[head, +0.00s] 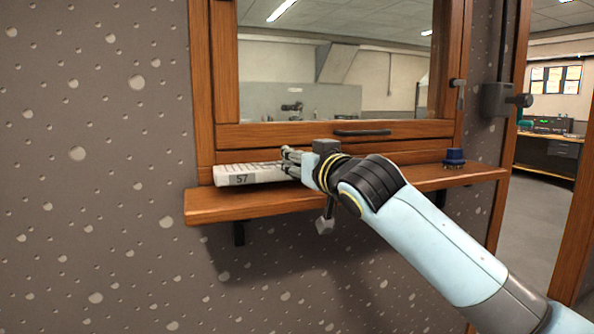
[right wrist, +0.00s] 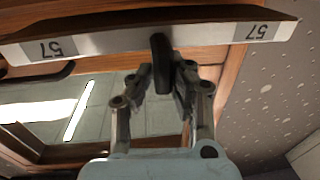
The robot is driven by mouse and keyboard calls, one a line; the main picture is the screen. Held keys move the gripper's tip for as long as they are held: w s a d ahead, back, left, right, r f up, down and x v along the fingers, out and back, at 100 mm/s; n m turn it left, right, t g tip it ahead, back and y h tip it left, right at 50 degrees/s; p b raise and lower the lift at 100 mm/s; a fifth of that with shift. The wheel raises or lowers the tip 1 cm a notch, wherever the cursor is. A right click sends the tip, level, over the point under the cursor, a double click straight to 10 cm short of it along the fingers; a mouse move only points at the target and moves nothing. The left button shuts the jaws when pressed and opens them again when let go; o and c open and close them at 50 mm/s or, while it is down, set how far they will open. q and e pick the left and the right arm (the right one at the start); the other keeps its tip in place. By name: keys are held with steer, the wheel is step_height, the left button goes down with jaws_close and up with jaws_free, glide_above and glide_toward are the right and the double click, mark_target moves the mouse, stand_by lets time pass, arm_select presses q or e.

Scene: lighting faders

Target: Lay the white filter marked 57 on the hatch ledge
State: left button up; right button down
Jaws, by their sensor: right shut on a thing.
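The white filter (head: 228,178) is a flat, pleated panel with a grey label marked 57. In the head view it lies level at the left part of the wooden hatch ledge (head: 225,209), over its top; I cannot tell whether its underside touches the wood. My right gripper (head: 291,161) is shut on the filter, coming from the right. In the right wrist view the filter's long edge (right wrist: 110,40) crosses the top, with an upside-down 57 near each end, and my right gripper (right wrist: 165,75) is against its middle. My left gripper is not in view.
A blue knob-like object (head: 454,158) stands on the ledge's right part. Above the ledge is a wood-framed hatch window (head: 330,90) with a dark handle (head: 362,132). A speckled grey wall (head: 90,170) is at left, and an open doorway (head: 535,190) is at right.

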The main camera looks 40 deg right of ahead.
steer(key=shift+f, duration=1)
steer(key=shift+f, duration=0.15)
steer(key=c, duration=1.3)
jaws_free()
steer(key=shift+o, duration=0.2)
